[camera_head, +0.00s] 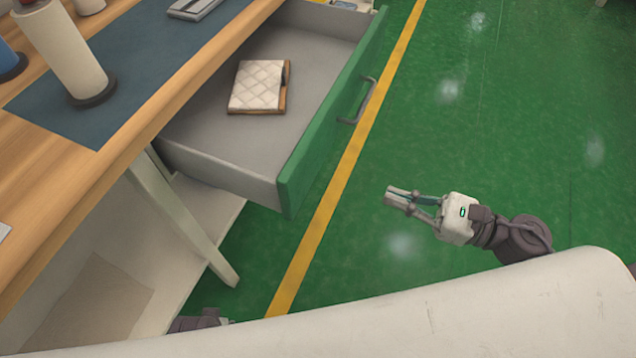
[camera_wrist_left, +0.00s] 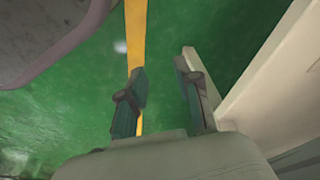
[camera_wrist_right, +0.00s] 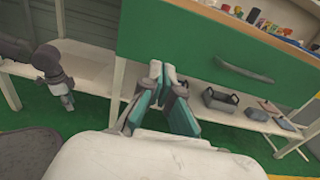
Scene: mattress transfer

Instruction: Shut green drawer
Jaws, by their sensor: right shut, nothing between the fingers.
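The green drawer (camera_head: 330,115) stands open, pulled out from under the wooden tabletop. Its green front has a grey bar handle (camera_head: 357,101). A small quilted white pad on a brown base (camera_head: 258,86) lies inside. My right gripper (camera_head: 392,196) is shut and empty, out over the floor in front of the drawer and apart from it. In the right wrist view, the gripper (camera_wrist_right: 162,68) is in front of the lower edge of the green front (camera_wrist_right: 215,50), left of the handle (camera_wrist_right: 243,70). My left gripper (camera_wrist_left: 163,75) is open and empty, low over the floor beside a pale table leg.
A wooden workbench (camera_head: 30,160) with a dark mat, white cylinder (camera_head: 62,50) and other items is at left. A slanted pale leg (camera_head: 195,215) and a lower shelf (camera_wrist_right: 110,62) are below it. A grey bin (camera_wrist_right: 220,102) stands on the shelf. Green floor with a yellow line (camera_head: 330,195) is clear.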

